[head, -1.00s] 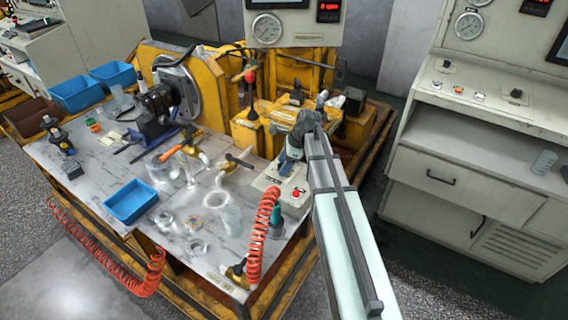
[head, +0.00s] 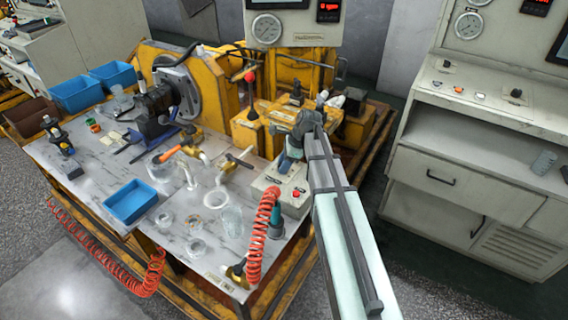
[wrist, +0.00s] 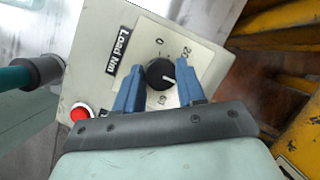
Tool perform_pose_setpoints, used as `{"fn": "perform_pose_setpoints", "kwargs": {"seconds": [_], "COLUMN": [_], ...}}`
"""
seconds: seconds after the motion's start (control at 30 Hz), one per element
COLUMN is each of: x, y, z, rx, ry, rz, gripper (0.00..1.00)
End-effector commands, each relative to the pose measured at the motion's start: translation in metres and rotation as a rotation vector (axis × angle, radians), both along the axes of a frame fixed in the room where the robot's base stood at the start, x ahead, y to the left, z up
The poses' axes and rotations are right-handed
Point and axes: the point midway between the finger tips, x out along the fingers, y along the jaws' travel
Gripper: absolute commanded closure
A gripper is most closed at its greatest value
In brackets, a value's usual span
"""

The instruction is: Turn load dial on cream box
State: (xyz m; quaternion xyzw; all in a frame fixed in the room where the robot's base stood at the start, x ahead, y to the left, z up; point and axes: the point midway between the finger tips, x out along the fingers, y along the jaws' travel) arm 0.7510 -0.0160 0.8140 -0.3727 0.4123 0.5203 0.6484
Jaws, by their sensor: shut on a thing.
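The cream box (head: 268,183) stands at the right front edge of the workbench in the head view. In the wrist view its panel (wrist: 92,62) carries a "Load Nm" label and a scale plate. The black load dial (wrist: 159,74) has a white pointer line directed to the right. My gripper (wrist: 159,88) has blue fingers on either side of the dial and is shut on it. In the head view my gripper (head: 287,163) comes down over the box, and the dial is hidden there.
A red button (wrist: 80,113) sits on the box beside the dial. A coiled red hose (head: 262,235) rises by the box's near side. A yellow machine frame (head: 255,128) stands close behind. Valves, glassware and a blue tray (head: 130,202) occupy the bench to the left.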

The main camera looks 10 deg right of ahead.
Motion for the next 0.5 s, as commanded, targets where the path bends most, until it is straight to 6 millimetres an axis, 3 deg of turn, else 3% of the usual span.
{"fn": "perform_pose_setpoints", "kwargs": {"seconds": [0.27, 0.5], "x": [0.0030, 0.0052], "y": [-0.0007, -0.0009], "z": [0.0002, 0.0002], "rx": [0.000, 0.000], "ry": [-0.001, -0.002], "rz": [0.124, 0.332], "gripper": [0.91, 0.91]}}
